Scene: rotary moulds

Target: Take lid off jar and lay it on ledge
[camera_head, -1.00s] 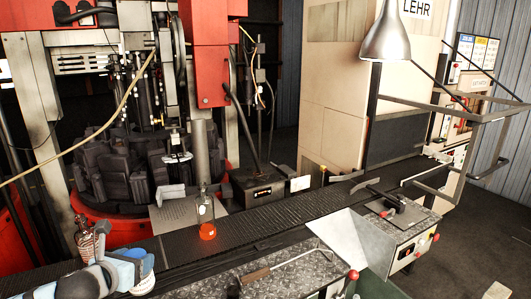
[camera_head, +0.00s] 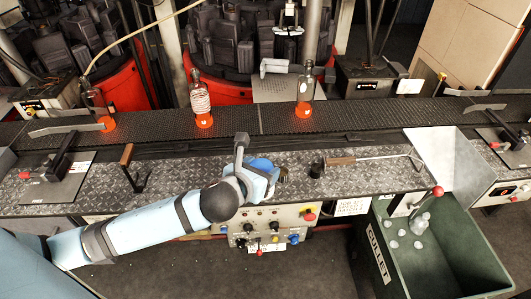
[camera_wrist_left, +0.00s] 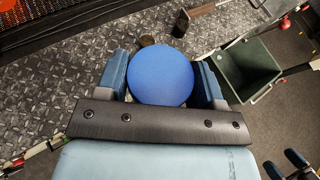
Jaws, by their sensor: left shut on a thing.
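My left gripper (camera_head: 262,172) is over the diamond-plate ledge (camera_head: 390,172) in front of the conveyor. In the left wrist view its fingers are shut on the sides of a round blue lid (camera_wrist_left: 160,75), seen from above. The lid hides what is directly beneath it. A small brownish round thing (camera_wrist_left: 147,40), perhaps the jar, shows just beyond the lid's edge; I cannot tell if they touch. My right gripper (camera_wrist_left: 285,163) shows at the lower right corner of the wrist view, its dark fingers apart and empty.
Glass bottles with glowing orange bases stand on the dark conveyor (camera_head: 255,118). A green cullet bin (camera_head: 440,265) stands at right. Free plate lies farther right.

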